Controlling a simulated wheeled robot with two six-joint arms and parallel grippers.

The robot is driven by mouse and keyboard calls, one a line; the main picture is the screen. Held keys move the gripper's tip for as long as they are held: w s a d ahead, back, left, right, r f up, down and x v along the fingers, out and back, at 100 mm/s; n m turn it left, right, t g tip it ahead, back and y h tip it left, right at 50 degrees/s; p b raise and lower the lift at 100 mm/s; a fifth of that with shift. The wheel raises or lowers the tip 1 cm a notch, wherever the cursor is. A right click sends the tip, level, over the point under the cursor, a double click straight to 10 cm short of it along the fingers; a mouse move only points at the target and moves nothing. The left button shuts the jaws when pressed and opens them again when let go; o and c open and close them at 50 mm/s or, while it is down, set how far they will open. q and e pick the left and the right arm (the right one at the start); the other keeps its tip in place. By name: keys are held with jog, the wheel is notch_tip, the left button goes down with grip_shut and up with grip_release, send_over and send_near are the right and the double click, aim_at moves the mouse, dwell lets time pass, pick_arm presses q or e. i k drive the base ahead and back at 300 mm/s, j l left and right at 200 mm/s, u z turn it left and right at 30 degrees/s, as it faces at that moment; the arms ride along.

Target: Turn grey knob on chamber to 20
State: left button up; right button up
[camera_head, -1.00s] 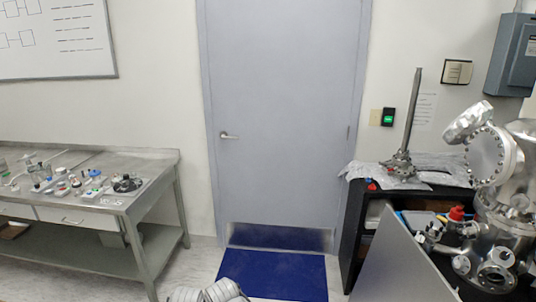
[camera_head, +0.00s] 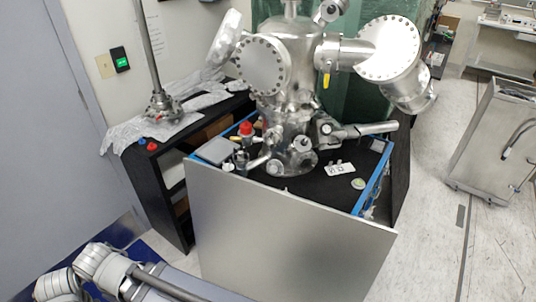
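The shiny metal vacuum chamber (camera_head: 290,85) stands upright on a black-topped, blue-edged cart in the middle of the head view. It has round bolted flanges and side ports. Several small fittings sit around its lower part, including a red-capped one (camera_head: 246,128) at the left. I cannot tell which fitting is the grey knob, and no number scale is readable. Part of my own arm shows at the bottom left, apart from the chamber. Neither of my grippers is in view.
A large grey panel (camera_head: 285,235) fronts the cart. A black shelf (camera_head: 160,175) with foil and a tall metal rod (camera_head: 150,50) stands at the left, by the door. A metal trolley (camera_head: 490,140) stands at the right. Floor is clear between cart and trolley.

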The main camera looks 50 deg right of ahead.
aim_at(274, 169)
jog(key=i+j+z, duration=0.1)
jog(key=i+z, duration=0.15)
jog(key=z, duration=0.25)
jog(key=i+j+z, duration=0.2)
jog(key=z, duration=0.25)
jog(key=i+j+z, duration=0.3)
jog(key=z, duration=0.2)
jog(key=i+j+z, duration=0.15)
jog(key=j+z, duration=0.2)
jog(key=z, duration=0.15)
jog(key=i+j+z, duration=0.15)
jog(key=j+z, duration=0.5)
jog(key=z, duration=0.25)
jog(key=j+z, duration=0.9)
jog(key=k+l+z, duration=0.1)
jog(key=z, duration=0.2)
jog(key=j, duration=0.35)
